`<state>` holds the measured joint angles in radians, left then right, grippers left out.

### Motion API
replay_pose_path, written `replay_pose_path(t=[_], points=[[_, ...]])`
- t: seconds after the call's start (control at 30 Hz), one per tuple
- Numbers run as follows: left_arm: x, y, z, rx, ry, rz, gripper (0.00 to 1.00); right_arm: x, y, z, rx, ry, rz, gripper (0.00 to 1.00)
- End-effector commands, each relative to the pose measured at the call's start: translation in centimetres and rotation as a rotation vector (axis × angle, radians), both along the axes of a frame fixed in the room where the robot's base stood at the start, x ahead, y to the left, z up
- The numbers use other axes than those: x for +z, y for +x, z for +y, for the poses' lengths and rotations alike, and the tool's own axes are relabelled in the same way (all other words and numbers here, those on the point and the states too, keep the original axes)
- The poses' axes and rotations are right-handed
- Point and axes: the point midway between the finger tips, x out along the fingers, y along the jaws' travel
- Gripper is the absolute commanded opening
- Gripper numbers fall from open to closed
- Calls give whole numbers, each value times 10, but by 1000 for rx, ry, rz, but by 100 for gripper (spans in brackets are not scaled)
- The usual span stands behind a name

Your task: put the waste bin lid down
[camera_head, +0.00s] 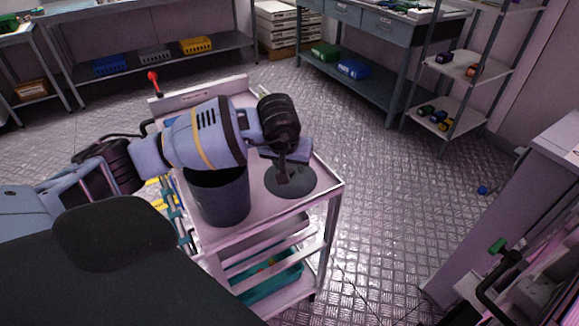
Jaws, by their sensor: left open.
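The waste bin (222,200) is a dark grey round tub on the top of a metal cart (322,200). Its opening is partly hidden behind my left arm. The waste bin lid (307,186) is a dark round disc lying on the cart top, just right of the bin and apart from it. My left gripper (285,176) reaches down over the middle of the lid with its jaws open. The fingertips are dark against the dark lid, so I cannot tell whether they touch it. My right gripper is not in view.
A red-topped lever (153,80) stands at the cart's back left corner. A teal bin (272,283) sits on the cart's lower shelf. A shelf rack (470,72) and a workbench (385,33) stand behind to the right. Open floor (375,190) lies right of the cart.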

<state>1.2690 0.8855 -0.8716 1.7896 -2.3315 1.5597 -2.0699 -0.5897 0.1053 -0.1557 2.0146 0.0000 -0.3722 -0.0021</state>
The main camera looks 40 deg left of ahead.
Motion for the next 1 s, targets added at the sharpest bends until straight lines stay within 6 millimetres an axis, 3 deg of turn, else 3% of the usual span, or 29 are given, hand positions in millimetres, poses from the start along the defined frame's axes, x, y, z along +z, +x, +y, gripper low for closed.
replay_pose_path(t=[0.1,0.4,0.6,1.0], points=[[25,-8,-4,-2,0,-6,42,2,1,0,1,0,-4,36],[75,-28,-12,0,1,-4,42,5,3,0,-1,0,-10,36],[89,-34,-14,0,1,-2,42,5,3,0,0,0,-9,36],[91,-35,-14,1,0,0,42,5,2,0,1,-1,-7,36]])
